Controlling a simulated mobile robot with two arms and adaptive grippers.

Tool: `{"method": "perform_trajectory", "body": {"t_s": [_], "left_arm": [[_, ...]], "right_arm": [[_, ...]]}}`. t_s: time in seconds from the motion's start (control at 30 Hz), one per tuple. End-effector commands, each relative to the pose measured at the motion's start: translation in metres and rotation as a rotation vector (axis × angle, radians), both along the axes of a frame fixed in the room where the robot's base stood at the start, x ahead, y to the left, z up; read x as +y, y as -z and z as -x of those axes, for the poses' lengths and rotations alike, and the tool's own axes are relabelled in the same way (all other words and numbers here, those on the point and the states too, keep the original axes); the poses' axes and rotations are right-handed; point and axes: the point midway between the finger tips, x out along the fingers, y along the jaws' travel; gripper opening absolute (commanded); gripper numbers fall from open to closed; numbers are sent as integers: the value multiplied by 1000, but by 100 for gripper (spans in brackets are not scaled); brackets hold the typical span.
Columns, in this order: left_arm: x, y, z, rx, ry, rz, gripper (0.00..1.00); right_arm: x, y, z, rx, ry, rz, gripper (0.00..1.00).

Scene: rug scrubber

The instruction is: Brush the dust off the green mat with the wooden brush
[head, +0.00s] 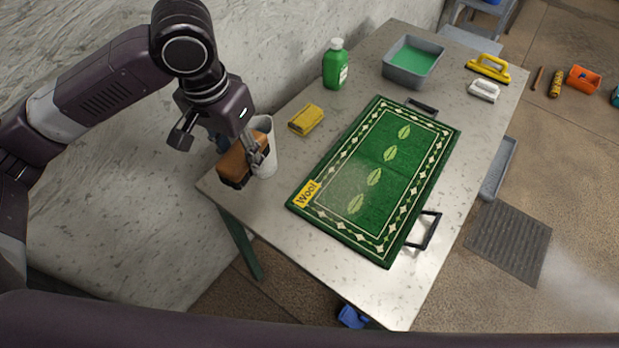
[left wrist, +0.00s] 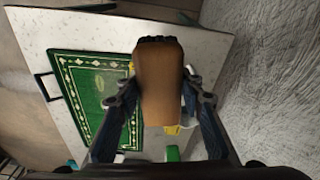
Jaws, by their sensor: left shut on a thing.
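The wooden brush (head: 238,163) has a brown wooden body and dark bristles. My left gripper (head: 257,152) is shut on it, above the left corner of the table. In the left wrist view the brush (left wrist: 160,85) sits between the fingers of my left gripper (left wrist: 158,95). The green mat (head: 385,160) lies flat on the table, to the right of the brush and apart from it. My right gripper is not in view.
A white cup (head: 264,160) stands right beside the gripper. A yellow sponge (head: 306,119), a green bottle (head: 335,66), a grey basin (head: 413,62) and two handled brushes, white (head: 484,90) and yellow (head: 487,68), are on the table (head: 300,220). Its near end is clear.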

Motion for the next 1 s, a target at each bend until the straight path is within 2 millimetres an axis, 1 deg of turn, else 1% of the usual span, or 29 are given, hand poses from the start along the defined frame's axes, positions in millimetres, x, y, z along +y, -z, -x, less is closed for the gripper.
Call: {"method": "perform_trajectory", "body": {"t_s": [0.03, 0.3, 0.5, 0.73, 0.9, 1.0], "left_arm": [[-9, -2, -5, 8, 74, 5, 4], [-49, 21, -33, 10, 500, 10, 4], [-77, 45, -43, 5, 818, 11, 4], [-109, 76, -45, -4, 1187, 13, 4], [-131, 99, -40, -12, 1448, 17, 4], [-140, 111, -35, -16, 1573, 18, 4]], "right_arm": [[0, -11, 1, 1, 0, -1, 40], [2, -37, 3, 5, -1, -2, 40], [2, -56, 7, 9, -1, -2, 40], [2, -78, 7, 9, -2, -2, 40], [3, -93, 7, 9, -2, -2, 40], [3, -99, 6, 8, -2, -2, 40]]}}
